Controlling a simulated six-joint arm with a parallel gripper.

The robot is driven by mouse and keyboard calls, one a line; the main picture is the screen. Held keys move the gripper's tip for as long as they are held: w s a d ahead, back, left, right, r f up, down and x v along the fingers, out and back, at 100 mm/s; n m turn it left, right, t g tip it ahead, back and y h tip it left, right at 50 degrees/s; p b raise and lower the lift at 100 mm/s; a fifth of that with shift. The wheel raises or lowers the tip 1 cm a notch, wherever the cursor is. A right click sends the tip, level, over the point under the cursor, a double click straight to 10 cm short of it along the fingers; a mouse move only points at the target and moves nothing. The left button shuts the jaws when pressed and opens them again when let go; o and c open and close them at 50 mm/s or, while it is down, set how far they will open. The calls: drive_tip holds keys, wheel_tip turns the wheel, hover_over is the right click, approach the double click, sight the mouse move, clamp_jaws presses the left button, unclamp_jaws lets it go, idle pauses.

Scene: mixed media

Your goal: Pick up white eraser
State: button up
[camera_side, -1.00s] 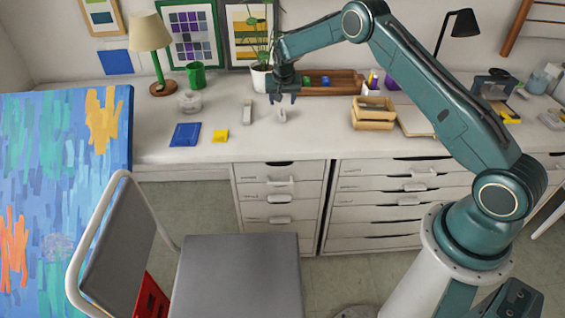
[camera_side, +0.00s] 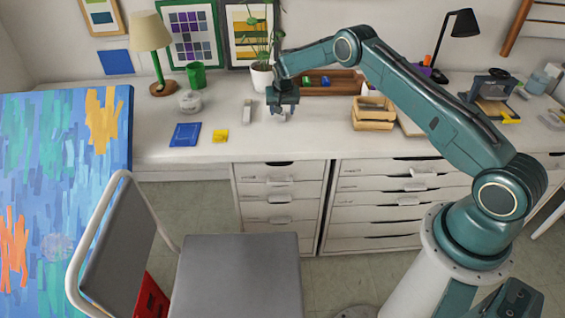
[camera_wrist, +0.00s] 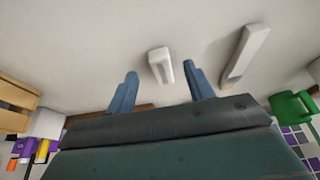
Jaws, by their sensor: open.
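The white eraser (camera_wrist: 160,65), a small white block, lies on the desk in the wrist view, between and just beyond my two blue fingertips. In the side view my gripper (camera_side: 280,110) is low over the desk and mostly hides the eraser. My gripper is open, with a finger to each side of the eraser in the wrist view. I cannot tell whether either finger touches it.
A longer pale block (camera_wrist: 246,53) lies close beside it; it also shows in the side view (camera_side: 248,111). A plant pot (camera_side: 262,78) and a wooden tray (camera_side: 345,82) stand behind. A wooden crate (camera_side: 373,114) is right. Yellow (camera_side: 220,136) and blue (camera_side: 185,134) items lie left.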

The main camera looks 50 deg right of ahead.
sight(282, 116)
drive_tip(key=shift+x, duration=1.8)
drive_tip(key=c, duration=1)
